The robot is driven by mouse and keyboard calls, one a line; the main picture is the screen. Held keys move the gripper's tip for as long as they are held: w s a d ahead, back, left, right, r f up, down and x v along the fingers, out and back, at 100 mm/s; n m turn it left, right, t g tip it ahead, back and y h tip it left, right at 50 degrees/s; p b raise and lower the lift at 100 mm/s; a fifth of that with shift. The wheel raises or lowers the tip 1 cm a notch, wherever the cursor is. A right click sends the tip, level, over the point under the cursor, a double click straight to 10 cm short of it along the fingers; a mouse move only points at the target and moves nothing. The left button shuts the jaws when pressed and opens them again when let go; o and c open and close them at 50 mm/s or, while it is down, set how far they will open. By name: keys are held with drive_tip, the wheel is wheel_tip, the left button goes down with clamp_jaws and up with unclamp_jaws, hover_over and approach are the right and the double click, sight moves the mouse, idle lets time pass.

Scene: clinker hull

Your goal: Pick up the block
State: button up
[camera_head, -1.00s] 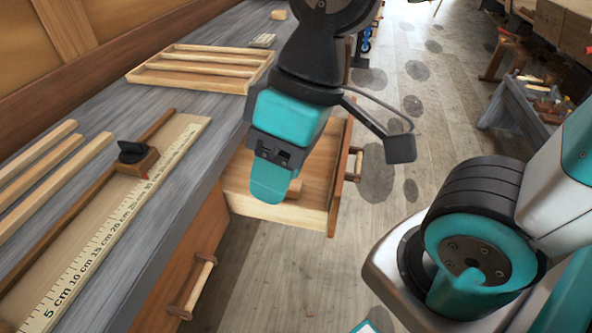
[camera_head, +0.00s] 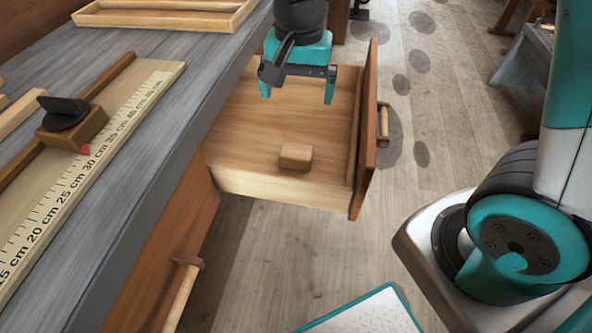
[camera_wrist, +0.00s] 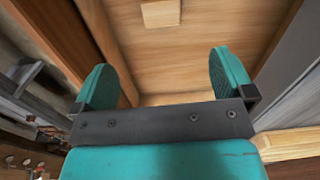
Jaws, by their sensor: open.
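The block (camera_head: 296,156) is a small light-brown wooden piece. It lies on the floor of the open drawer (camera_head: 248,130), near the drawer's near end in the head view. In the wrist view the block (camera_wrist: 161,13) shows at the top edge, partly cut off. My gripper (camera_head: 298,98) is over the far part of the drawer, apart from the block and higher than it. Its two teal fingers are spread with nothing between them, as the wrist view also shows (camera_wrist: 161,80).
The grey workbench (camera_head: 190,95) runs along the left, with a ruler board (camera_head: 90,160) and a wooden tray (camera_head: 165,22) on it. The drawer front (camera_head: 369,130) with its handle (camera_head: 383,125) stands to the right of the block. A closed drawer's handle (camera_head: 182,290) sticks out below.

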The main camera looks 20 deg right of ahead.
sight(296, 152)
drive_tip(key=shift+m, duration=0.4)
drive_tip(key=f+b, duration=0.1)
drive_tip(key=f, duration=0.5)
drive_tip(key=f+b, duration=0.1)
drive_tip(key=f, duration=0.5)
drive_tip(key=w+f+b, duration=0.1)
drive_tip(key=f, duration=0.5)
drive_tip(key=shift+d+f, duration=0.1)
drive_tip(key=shift+f, duration=0.2)
drive_tip(key=c, duration=0.9)
